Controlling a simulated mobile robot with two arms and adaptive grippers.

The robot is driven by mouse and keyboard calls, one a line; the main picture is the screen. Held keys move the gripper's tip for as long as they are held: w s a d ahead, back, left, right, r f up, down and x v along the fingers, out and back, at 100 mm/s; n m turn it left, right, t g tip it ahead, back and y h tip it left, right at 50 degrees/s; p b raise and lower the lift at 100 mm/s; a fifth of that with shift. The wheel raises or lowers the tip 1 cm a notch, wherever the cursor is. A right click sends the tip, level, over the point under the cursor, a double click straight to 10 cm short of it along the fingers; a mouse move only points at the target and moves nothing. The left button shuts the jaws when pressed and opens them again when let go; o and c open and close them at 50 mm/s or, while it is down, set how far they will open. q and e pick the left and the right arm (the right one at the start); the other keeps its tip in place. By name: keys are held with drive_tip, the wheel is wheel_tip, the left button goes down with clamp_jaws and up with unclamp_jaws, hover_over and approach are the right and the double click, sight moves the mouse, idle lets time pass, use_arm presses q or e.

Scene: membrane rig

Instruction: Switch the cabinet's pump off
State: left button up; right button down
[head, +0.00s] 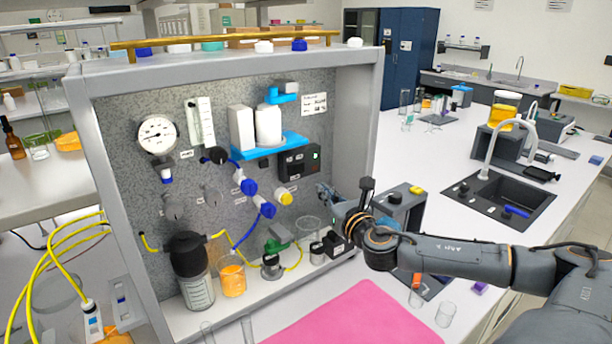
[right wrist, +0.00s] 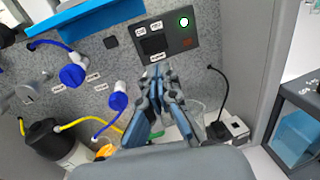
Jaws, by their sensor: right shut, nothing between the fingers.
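The cabinet (head: 88,130) is an open grey-framed rig with a speckled back panel. A black control box (head: 299,162) is mounted on that panel. In the right wrist view the control box (right wrist: 153,43) shows a dark display, small white labels, a round green-lit button (right wrist: 184,21) and a reddish mark below it. My right gripper (head: 324,190) reaches in from the right, below and right of the box. In the right wrist view its fingers (right wrist: 159,72) are together, empty, and overlap the box's lower edge; I cannot tell whether they touch it. My left gripper is out of view.
Blue-handled valves (head: 249,187), a gauge (head: 157,135) and a blue shelf (head: 270,147) are on the panel. A dark-topped bottle (head: 194,283) and an orange beaker (head: 233,280) stand on the cabinet floor. A pink mat (head: 335,318) lies in front. The cabinet's right wall (head: 358,120) is close to my right arm.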

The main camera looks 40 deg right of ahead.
sight(301, 169)
drive_tip(key=b+x, duration=0.3)
drive_tip(key=x, duration=0.6)
drive_tip(key=shift+w+d+b, duration=0.1)
drive_tip(key=shift+b, duration=0.25)
drive_tip(key=shift+w+d, duration=0.2)
drive_tip(key=shift+w, duration=0.15)
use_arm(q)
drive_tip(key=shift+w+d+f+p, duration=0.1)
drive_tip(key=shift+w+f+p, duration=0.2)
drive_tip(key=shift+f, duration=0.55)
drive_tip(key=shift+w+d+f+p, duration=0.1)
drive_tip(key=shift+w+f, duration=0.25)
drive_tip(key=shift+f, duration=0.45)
use_arm(e)
drive_tip(key=shift+w+d+f, duration=0.1)
drive_tip(key=shift+w+f, duration=0.05)
drive_tip(key=shift+w, duration=0.45)
